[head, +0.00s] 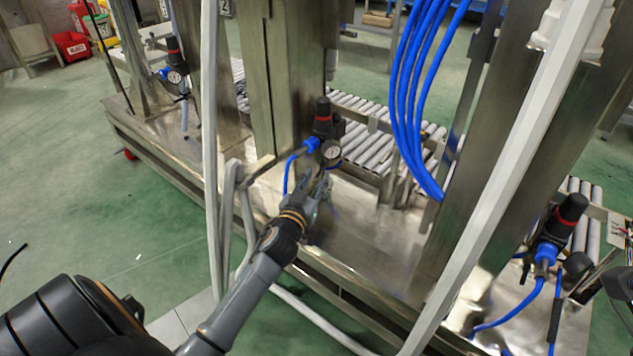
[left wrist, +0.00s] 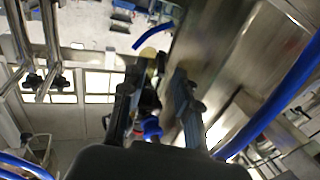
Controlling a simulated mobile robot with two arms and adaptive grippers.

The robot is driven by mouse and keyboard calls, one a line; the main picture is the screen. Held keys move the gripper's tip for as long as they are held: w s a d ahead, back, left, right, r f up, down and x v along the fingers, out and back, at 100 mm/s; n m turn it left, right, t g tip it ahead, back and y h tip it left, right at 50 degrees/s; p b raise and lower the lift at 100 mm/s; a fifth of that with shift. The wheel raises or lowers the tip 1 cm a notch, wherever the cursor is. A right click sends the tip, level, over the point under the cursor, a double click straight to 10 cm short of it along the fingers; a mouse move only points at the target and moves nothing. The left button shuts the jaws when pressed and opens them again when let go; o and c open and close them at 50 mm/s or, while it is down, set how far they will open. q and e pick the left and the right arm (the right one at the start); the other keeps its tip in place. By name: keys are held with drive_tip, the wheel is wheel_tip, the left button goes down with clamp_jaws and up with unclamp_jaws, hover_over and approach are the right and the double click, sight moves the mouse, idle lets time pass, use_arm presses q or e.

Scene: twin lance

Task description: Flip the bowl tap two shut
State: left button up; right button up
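My left gripper (head: 318,186) reaches in just below a black and red regulator (head: 323,122) with a round gauge (head: 331,151) and a blue fitting (head: 311,144) on the steel machine. In the left wrist view its two fingers (left wrist: 154,92) stand apart, with dark parts and a blue fitting (left wrist: 151,128) showing between or behind them. I cannot tell whether they touch anything. No tap handle can be made out clearly, so I cannot tell which part is bowl tap two or how it is set.
Similar regulators sit at the left (head: 174,58) and right (head: 562,225) of the machine. Blue hoses (head: 407,90) hang at the upper middle. Pale posts and bars (head: 209,150) cross in front. Grey rollers (head: 375,150) lie behind.

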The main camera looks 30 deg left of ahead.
use_arm(q)
drive_tip(key=shift+w+a, duration=0.2)
drive_tip(key=shift+w, duration=0.4)
clamp_jaws()
drive_tip(key=shift+r, duration=0.1)
